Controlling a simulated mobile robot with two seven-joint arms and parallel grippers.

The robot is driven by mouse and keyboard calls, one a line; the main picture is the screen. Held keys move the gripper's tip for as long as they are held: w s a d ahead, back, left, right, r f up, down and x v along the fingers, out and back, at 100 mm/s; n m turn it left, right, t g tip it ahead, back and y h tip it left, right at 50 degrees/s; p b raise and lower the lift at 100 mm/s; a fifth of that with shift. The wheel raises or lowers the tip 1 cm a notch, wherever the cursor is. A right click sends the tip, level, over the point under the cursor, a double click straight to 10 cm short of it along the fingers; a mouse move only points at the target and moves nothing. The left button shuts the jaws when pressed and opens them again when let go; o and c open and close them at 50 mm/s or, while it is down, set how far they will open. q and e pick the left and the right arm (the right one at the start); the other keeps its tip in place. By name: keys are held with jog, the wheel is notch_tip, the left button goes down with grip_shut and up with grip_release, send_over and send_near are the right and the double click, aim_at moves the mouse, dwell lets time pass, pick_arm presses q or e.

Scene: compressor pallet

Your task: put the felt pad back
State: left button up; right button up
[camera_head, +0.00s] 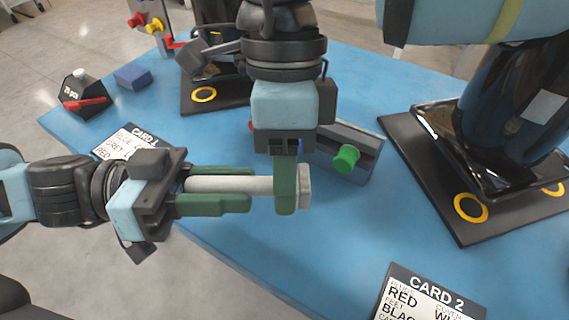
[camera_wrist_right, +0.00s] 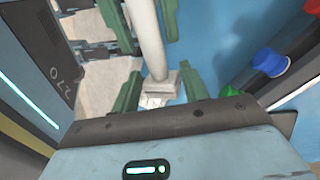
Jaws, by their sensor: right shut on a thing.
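A pale round rod (camera_head: 230,185) ends in a squarish pale block (camera_head: 304,187). I cannot tell whether this piece is or includes the felt pad. My right gripper (camera_head: 284,205) comes down from above, with its green fingers shut on the block end. The right wrist view shows the block (camera_wrist_right: 162,84) between those fingers and the rod (camera_wrist_right: 147,35) running away from it. My left gripper (camera_head: 248,190) lies level, its green fingers above and below the rod. It looks open, with a gap on one side in the right wrist view. The rod's far end is hidden in its jaws.
A grey block with a green knob (camera_head: 345,158) stands behind the right gripper. Card 2 (camera_head: 428,297) and card 1 (camera_head: 125,143) lie on the blue table (camera_head: 345,225). Black bases with yellow rings (camera_head: 471,207) stand right and back. A blue block (camera_head: 132,77) lies back left.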

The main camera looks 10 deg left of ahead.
aim_at(223, 181)
pick_arm(q)
jog(key=shift+o, duration=1.3)
jog(key=shift+r, duration=5)
